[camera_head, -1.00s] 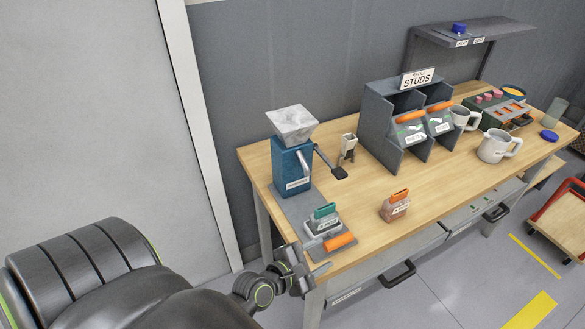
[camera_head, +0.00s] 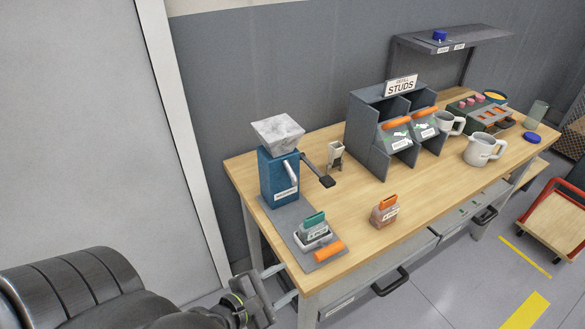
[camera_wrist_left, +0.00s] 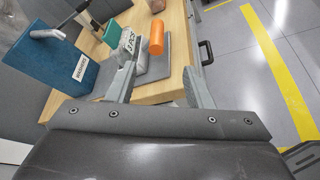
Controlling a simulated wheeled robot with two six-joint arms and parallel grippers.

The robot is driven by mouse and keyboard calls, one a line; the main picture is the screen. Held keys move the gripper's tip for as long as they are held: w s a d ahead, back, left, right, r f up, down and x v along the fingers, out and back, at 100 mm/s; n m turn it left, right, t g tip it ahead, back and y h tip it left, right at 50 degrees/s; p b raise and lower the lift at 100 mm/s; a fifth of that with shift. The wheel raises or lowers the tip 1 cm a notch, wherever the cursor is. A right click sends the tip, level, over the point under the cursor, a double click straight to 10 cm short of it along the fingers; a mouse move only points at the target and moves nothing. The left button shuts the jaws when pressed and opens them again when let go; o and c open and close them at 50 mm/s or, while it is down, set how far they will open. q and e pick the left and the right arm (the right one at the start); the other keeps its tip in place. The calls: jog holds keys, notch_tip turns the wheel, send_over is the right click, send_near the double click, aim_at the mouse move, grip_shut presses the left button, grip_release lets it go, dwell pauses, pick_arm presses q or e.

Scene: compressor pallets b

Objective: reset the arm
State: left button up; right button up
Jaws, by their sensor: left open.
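My left gripper (camera_head: 272,279) hangs in front of the near left corner of the wooden workbench (camera_head: 350,212), off its edge. In the left wrist view its two fingers (camera_wrist_left: 158,88) are spread apart with nothing between them. Beyond the fingertips are a green-topped block (camera_wrist_left: 112,34) and an orange cylinder (camera_wrist_left: 156,38) on a grey plate. The gripper appears apart from both. My right gripper shows in neither view.
On the bench stand a blue machine with a grey hopper (camera_head: 279,176), an orange-topped block (camera_head: 385,210), a studs bin rack (camera_head: 368,130) and mugs (camera_head: 483,150). A red cart (camera_head: 557,222) stands right. Open floor (camera_head: 450,290) lies in front.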

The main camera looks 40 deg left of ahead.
pick_arm(q)
jog(key=shift+f, duration=0.15)
jog(key=s+a+f+m+g+y+b, duration=0.15)
jog(key=f+m, duration=0.25)
jog(key=f, duration=0.6)
jog(key=s+a+f+m+g+p, duration=0.1)
jog(key=s+a+f+m+g, duration=0.2)
jog(key=f, duration=0.7)
jog(key=s+f+m+g+y+b, duration=0.1)
jog(key=s+f+m+g, duration=0.1)
jog(key=f+m, duration=0.5)
jog(key=s+f+m+g+b, duration=0.1)
jog(key=s+f+m+g, duration=0.5)
jog(key=s+f+m, duration=0.6)
jog(key=s+f+y, duration=0.1)
jog(key=s+f, duration=0.6)
jog(key=f, duration=0.1)
jog(key=shift+a+m, duration=0.25)
jog(key=shift+m, duration=0.05)
